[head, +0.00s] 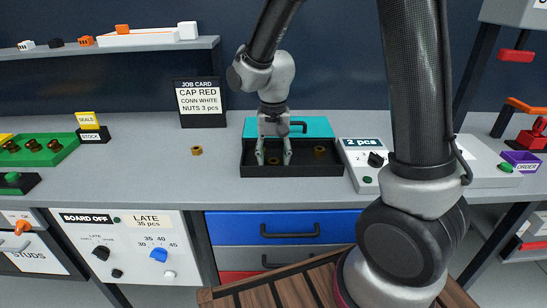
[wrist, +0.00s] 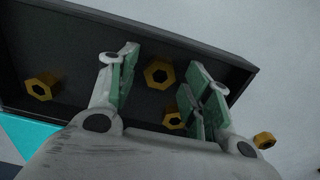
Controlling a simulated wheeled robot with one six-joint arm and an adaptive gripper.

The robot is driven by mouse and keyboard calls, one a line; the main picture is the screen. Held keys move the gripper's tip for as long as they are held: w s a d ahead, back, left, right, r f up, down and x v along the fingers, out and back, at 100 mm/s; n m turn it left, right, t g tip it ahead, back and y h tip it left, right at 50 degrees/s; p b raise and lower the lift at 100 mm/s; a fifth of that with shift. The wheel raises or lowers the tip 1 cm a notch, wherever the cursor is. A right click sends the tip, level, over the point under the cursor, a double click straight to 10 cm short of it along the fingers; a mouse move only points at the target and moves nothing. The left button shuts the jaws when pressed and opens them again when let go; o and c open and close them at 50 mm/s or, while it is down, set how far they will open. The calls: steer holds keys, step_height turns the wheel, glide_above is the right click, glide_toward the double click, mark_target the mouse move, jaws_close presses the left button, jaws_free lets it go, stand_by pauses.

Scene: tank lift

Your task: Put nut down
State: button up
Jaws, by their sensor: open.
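My gripper (head: 273,161) is open and points down into a dark tray (head: 246,170) on the bench. A brass nut (wrist: 159,73) lies in the tray between the spread fingers of my gripper (wrist: 157,72) in the wrist view, apart from both. A second nut (wrist: 174,119) lies close by, partly beside one finger. A third nut (wrist: 40,88) lies toward the other end of the tray; it shows in the head view (head: 320,152) at the right. Another nut (head: 196,151) sits on the bench left of the tray, outside it.
A teal box (head: 318,127) with a handle stands behind the tray. The job card (head: 200,102) reads cap red, conn white, nuts 3 pcs. A "2 pcs" control unit (head: 362,160) is close on the right. The bench left of the tray is mostly clear.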

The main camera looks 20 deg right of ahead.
mark_target(273, 160)
step_height(273, 160, up, 11)
steer(key=s+d+r+n+t, duration=0.1)
steer(key=s+d+r+t, duration=0.1)
steer(key=s+d, duration=0.5)
steer(key=s+d+r+n+t, duration=0.2)
steer(key=s+d+r, duration=0.3)
steer(key=s+d, duration=0.3)
steer(key=s, duration=0.4)
steer(key=shift+n, duration=0.3)
steer(key=shift+c, duration=0.2)
